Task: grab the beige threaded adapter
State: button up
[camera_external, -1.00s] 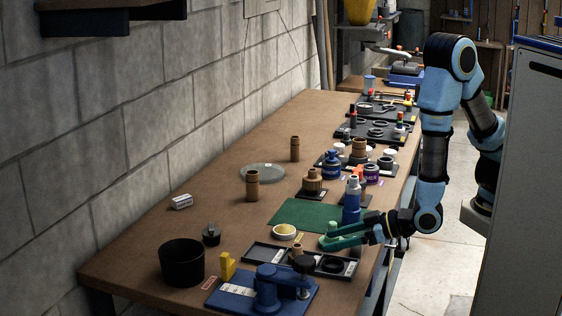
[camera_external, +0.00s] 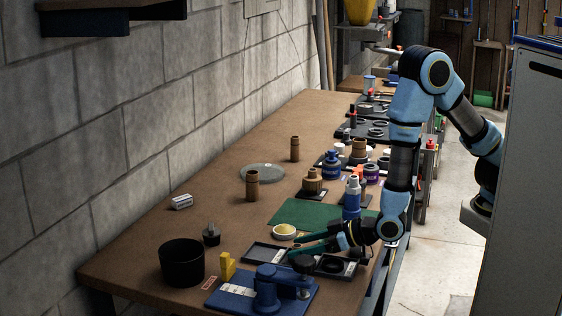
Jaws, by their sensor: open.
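My gripper (camera_external: 291,247) has dark green fingers, spread apart and pointing left, low over the black tray (camera_external: 262,254) at the near side of the bench. A small tan fitting, seen in this tray earlier, is now mostly hidden by the fingers; it may be the beige threaded adapter. I cannot tell whether the fingers touch it. Another tan, ridged fitting (camera_external: 312,181) stands upright on a small black plate farther back, apart from my gripper.
A white dish with yellow contents (camera_external: 285,231) is close behind the fingers. A blue bottle (camera_external: 352,201) stands near my forearm. A blue fixture (camera_external: 268,290), yellow block (camera_external: 227,266) and black cup (camera_external: 182,262) stand in front.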

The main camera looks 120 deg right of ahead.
grip_shut()
dwell(0.5)
